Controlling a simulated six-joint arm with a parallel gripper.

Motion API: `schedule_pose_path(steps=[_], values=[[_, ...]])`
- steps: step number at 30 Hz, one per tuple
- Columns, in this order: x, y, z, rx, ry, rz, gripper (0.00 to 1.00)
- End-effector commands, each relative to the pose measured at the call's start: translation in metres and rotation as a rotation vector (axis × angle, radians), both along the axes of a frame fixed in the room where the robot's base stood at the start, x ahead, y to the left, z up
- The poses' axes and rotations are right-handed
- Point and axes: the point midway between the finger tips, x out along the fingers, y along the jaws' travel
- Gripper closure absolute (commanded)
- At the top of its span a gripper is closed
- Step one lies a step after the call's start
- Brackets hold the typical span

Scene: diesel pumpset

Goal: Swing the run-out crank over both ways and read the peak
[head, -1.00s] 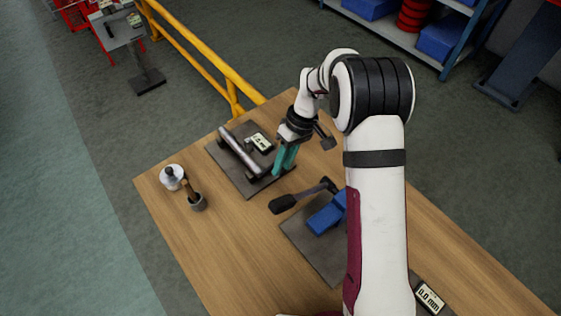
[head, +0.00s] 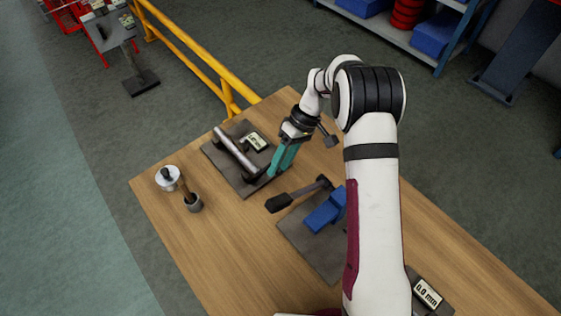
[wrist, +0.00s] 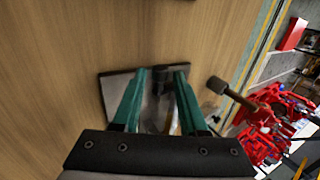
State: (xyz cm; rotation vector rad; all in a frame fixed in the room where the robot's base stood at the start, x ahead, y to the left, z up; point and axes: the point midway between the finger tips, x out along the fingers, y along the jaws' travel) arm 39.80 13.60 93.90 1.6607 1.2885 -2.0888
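The run-out fixture is a dark plate (head: 213,155) bearing a pale metal shaft (head: 236,151) and a small display (head: 256,142) too small to read. A dark knob (head: 251,178) stands at the shaft's near end; I cannot tell whether it is the crank. My gripper (head: 275,172) has two teal fingers pointing down just right of that end. In the wrist view the fingertips (wrist: 161,73) stand apart, with a dark cylindrical piece (wrist: 161,80) showing between them. I cannot tell whether they touch it.
A second plate holds a blue block (head: 325,212) and a black-handled lever (head: 280,202) near my gripper. A display (head: 428,293) reads 0.0 mm at the right.

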Motion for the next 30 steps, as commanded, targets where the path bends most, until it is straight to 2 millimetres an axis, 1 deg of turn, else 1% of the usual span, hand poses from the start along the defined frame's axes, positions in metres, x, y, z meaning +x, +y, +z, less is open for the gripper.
schedule_pose_path(steps=[1,2,10,13,14,17,21,24,27,30], values=[[0.000,0.000,0.000,0.000,0.000,0.000,0.46],[0.000,0.000,0.000,0.001,-0.001,-0.001,0.43],[0.001,0.000,0.001,0.001,-0.002,-0.001,0.43],[0.005,-0.003,0.009,0.001,-0.005,0.000,0.43],[0.007,-0.005,0.014,0.001,-0.004,-0.001,0.43],[0.017,-0.015,0.036,0.001,-0.006,-0.003,0.43],[0.034,-0.032,0.076,0.000,-0.008,-0.002,0.43],[0.044,-0.043,0.101,0.000,-0.007,-0.003,0.43],[0.051,-0.050,0.120,-0.001,-0.005,-0.001,0.43],[0.056,-0.055,0.131,0.000,-0.003,0.000,0.43]])
